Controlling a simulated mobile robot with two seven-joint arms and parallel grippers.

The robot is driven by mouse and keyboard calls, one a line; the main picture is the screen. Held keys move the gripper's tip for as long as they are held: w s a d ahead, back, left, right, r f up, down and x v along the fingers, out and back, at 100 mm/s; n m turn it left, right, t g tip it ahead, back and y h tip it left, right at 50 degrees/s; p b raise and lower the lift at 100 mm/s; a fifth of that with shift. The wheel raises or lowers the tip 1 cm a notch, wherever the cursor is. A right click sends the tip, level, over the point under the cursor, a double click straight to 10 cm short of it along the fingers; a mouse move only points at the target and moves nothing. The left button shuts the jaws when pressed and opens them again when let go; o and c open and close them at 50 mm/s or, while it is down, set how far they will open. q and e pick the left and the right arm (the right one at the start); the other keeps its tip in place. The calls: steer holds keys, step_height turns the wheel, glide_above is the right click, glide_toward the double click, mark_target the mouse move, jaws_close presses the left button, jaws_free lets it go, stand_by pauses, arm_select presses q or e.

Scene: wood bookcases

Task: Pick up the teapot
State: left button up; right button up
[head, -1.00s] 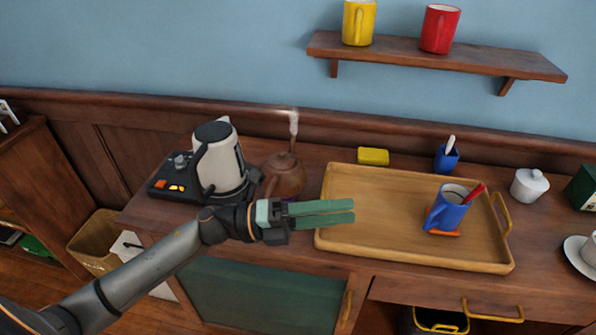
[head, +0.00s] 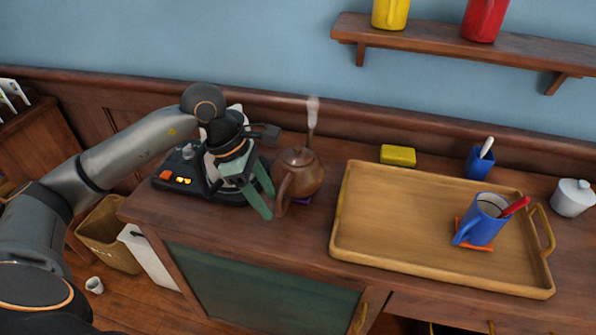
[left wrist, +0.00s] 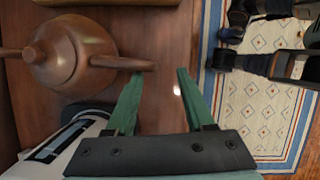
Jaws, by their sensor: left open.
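The teapot (head: 306,172) is brown and round, and stands upright on the wooden cabinet top beside the kettle. Its handle (head: 284,190) points toward the front left. My left gripper (head: 269,205) is open and empty, pointing down just left of the handle. In the left wrist view, the teapot (left wrist: 68,52) is at upper left. Its handle (left wrist: 122,62) reaches right to the tip of the left finger of my gripper (left wrist: 163,72). I cannot tell whether they touch. The handle is not between the fingers. My right gripper is not in view.
An electric kettle (head: 213,172) on a black base stands left of the teapot, partly behind my gripper. A wooden tray (head: 385,225) with a blue mug (head: 482,218) lies to the right. A yellow sponge (head: 398,155) is behind it. The front left counter is clear.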

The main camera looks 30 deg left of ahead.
mark_target(279, 217)
arm_select(q)
steer(key=shift+w+a+x, duration=0.15)
steer(key=shift+x, duration=1.4)
steer(key=shift+w+a+x, duration=0.1)
steer(key=shift+x, duration=1.45)
steer(key=shift+c, duration=0.3)
steer(key=shift+w, duration=0.1)
jaws_close()
